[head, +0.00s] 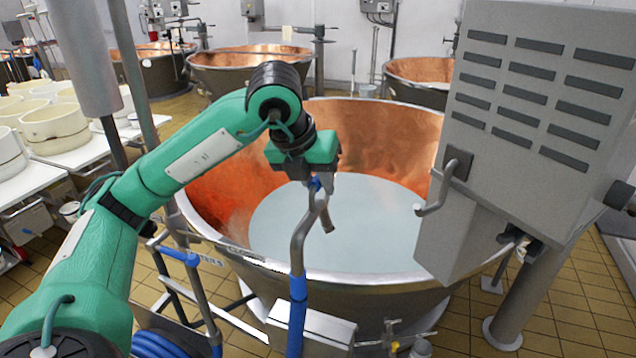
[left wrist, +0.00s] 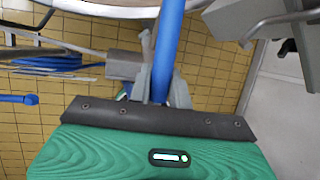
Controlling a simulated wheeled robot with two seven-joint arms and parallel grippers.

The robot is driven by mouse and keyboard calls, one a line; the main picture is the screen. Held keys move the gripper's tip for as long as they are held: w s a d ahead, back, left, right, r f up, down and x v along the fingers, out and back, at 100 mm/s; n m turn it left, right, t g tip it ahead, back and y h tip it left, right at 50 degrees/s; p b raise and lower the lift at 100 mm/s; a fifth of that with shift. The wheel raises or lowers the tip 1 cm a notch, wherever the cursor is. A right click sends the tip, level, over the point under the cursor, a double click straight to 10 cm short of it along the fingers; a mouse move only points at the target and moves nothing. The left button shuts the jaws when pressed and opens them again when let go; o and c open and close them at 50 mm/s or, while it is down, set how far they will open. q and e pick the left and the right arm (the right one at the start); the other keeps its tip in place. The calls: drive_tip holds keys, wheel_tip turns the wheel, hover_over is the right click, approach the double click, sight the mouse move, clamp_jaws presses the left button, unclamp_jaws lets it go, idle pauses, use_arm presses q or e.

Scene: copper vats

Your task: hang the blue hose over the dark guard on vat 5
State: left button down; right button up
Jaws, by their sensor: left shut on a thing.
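My left gripper (head: 318,188) is above the near part of a large copper vat (head: 400,135) holding pale liquid. In the left wrist view the gripper (left wrist: 161,86) is shut on a blue hose (left wrist: 171,35), which runs between its fingers. In the head view a bit of blue shows at the fingers, and a bent grey pipe below meets blue hose (head: 297,325) outside the near rim. A grey bent bar (head: 437,190) on a dark plate sticks out from the cabinet. I cannot tell whether this is the dark guard. No vat number is readable. My right gripper is out of view.
A grey slotted cabinet (head: 530,90) on a post overhangs the vat's right side. A metal frame with blue parts (head: 180,256) and coiled blue hose (head: 155,345) stand at the lower left. White tubs (head: 52,122) on tables are at left. More copper vats stand behind.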

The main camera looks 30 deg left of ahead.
use_arm(q)
wheel_tip(320, 180, up, 4)
drive_tip(key=p, duration=0.3)
drive_tip(key=shift+r, duration=0.25)
wheel_tip(320, 180, up, 6)
drive_tip(key=p, duration=0.5)
drive_tip(key=shift+r+p, duration=0.3)
drive_tip(key=shift+r, duration=0.05)
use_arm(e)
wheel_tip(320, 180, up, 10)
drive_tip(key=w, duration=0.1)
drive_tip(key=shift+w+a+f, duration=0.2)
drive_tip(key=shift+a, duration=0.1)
use_arm(q)
drive_tip(key=shift+f, duration=0.1)
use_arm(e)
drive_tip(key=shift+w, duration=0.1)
